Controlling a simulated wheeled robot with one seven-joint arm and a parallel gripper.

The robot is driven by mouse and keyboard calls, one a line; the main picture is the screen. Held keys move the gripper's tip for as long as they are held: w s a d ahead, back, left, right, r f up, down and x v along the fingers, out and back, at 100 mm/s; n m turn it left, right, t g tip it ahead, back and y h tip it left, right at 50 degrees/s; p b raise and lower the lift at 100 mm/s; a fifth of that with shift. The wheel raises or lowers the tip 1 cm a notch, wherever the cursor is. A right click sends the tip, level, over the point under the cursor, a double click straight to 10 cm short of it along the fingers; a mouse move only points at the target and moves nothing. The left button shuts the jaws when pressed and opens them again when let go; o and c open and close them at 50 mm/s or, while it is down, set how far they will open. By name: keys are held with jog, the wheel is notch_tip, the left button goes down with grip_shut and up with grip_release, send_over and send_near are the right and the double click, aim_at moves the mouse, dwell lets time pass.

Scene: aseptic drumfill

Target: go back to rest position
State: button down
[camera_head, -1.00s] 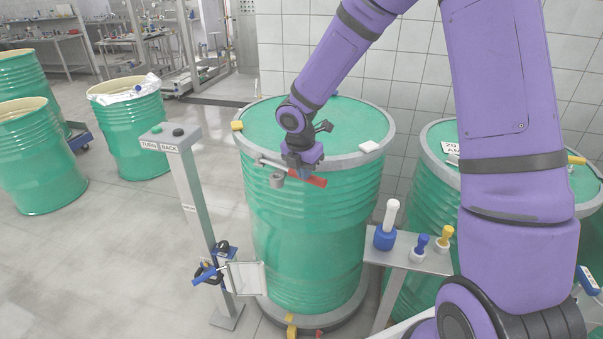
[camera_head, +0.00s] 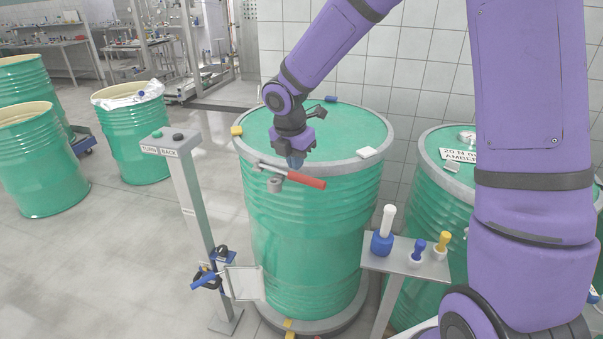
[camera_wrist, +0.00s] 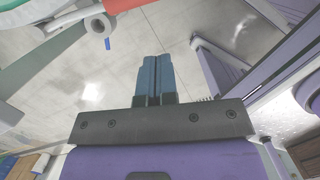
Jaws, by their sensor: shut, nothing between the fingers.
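My gripper (camera_head: 296,161) is above the front rim of the closed green drum (camera_head: 315,225) in the middle. Its blue fingers point down. In the wrist view the two fingers (camera_wrist: 156,75) lie side by side, shut and empty. The clamp ring lever with its red handle (camera_head: 306,182) lies across the drum's front edge, just below my gripper. The red handle also shows at the top left of the wrist view (camera_wrist: 122,5). Whether the fingertips touch the lever cannot be told from the head view, but they look apart.
A post with TURN and BACK buttons (camera_head: 172,143) stands left of the drum. A small shelf (camera_head: 412,264) on the right holds a white-and-blue tool (camera_head: 384,232) and two smaller ones. Another closed drum (camera_head: 433,195) stands at the right. Open drums (camera_head: 40,165) stand on the left.

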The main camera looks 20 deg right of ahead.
jog(key=s+d+r+m+t, duration=0.1)
jog(key=s+d+r+m, duration=0.2)
jog(key=s+r+m, duration=0.45)
jog(key=s+d+r+m+t, duration=0.1)
jog(key=s+d+r+m, duration=0.1)
jog(key=s+r+m, duration=0.55)
jog(key=s+d+r+m+t+y, duration=0.1)
jog(key=s+r+m, duration=0.1)
jog(key=s+m, duration=0.3)
jog(key=s+d+r+m+t, duration=0.1)
jog(key=s+d+r+m, duration=0.1)
jog(key=s+m, duration=0.3)
jog(key=shift+s+d+y, duration=0.25)
jog(key=shift+s+y, duration=0.15)
jog(key=shift+s, duration=1.8)
